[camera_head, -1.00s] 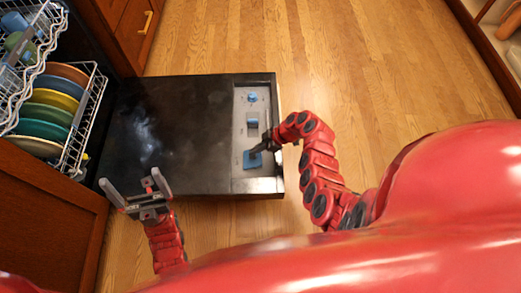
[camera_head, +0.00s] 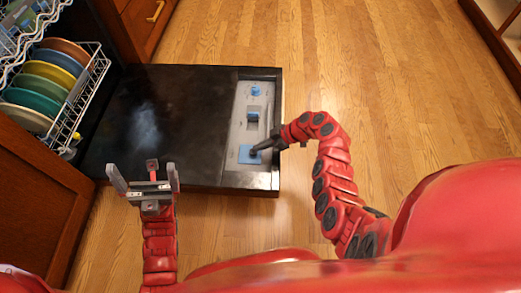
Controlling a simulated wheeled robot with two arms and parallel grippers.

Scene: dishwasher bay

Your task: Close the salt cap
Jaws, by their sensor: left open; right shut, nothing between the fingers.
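The dishwasher door (camera_head: 165,130) lies open and flat, with a grey strip near its right end. On the strip are a square blue flap (camera_head: 246,157), a blue piece in a dark recess (camera_head: 253,116) and a small round blue knob (camera_head: 256,92). I cannot tell for sure which is the salt cap. My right gripper (camera_head: 258,148) is shut and empty, its tip at the right edge of the square flap; I cannot tell whether they touch. My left gripper (camera_head: 144,178) is open and empty over the door's front left edge.
The lower rack (camera_head: 85,97) with several coloured plates (camera_head: 52,72) stands at the left, below the upper rack (camera_head: 28,22). Wooden cabinets (camera_head: 35,195) flank the dishwasher. The wooden floor (camera_head: 390,80) to the right is clear.

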